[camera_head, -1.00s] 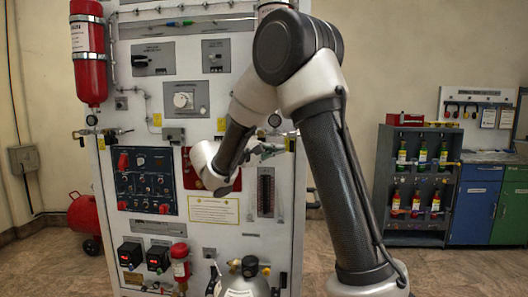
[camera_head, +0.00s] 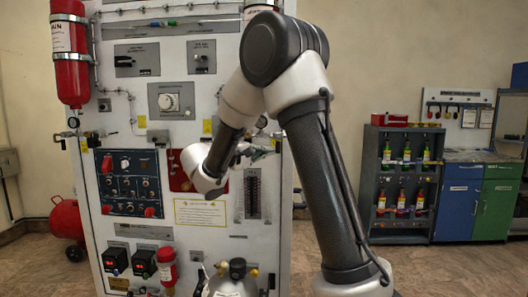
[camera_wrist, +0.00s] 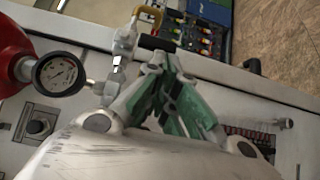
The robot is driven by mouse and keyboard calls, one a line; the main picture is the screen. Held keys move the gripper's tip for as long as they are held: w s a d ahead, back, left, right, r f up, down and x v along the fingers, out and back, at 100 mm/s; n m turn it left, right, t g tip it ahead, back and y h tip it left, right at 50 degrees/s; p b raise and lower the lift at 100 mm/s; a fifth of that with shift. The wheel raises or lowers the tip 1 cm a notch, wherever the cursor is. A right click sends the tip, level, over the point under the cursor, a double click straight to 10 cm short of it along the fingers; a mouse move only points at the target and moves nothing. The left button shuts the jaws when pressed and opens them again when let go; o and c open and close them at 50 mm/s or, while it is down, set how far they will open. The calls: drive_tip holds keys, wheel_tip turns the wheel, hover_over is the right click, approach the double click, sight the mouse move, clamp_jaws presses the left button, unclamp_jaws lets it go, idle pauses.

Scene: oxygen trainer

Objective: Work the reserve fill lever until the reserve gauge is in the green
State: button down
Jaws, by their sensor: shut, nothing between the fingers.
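My gripper (camera_head: 264,149) is at the right part of the white trainer panel (camera_head: 120,215), mostly hidden by my arm. In the wrist view its green-sided fingers (camera_wrist: 166,63) are shut and empty. A short black grip (camera_wrist: 156,43), possibly the fill lever's end, lies just beyond the fingertips; I cannot tell whether they touch. A brass and silver valve fitting (camera_wrist: 124,45) is beside it. A round white gauge (camera_wrist: 60,73) is beside a red cylinder (camera_wrist: 12,50), apart from the fingers. A small gauge also shows in the head view (camera_head: 262,122). Its needle and any green band are too small to read.
A red bottle (camera_head: 69,50) hangs at the panel's upper left. A blue switch box (camera_head: 130,182) is left of my gripper. A silver cylinder (camera_head: 235,283) stands low in front. A bottle rack (camera_head: 402,180) is at right, with bare floor before it.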

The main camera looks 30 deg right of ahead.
drive_tip(key=shift+s+d+f, duration=0.15)
drive_tip(key=shift+d+f, duration=0.05)
drive_tip(key=shift+s+d+f+n+h, duration=0.25)
drive_tip(key=shift+s+d+f, duration=0.1)
drive_tip(key=shift+d, duration=0.15)
drive_tip(key=shift+s+d+f+n+h, duration=0.25)
drive_tip(key=shift+s+d, duration=0.1)
drive_tip(key=shift+d, duration=0.25)
idle(0.5)
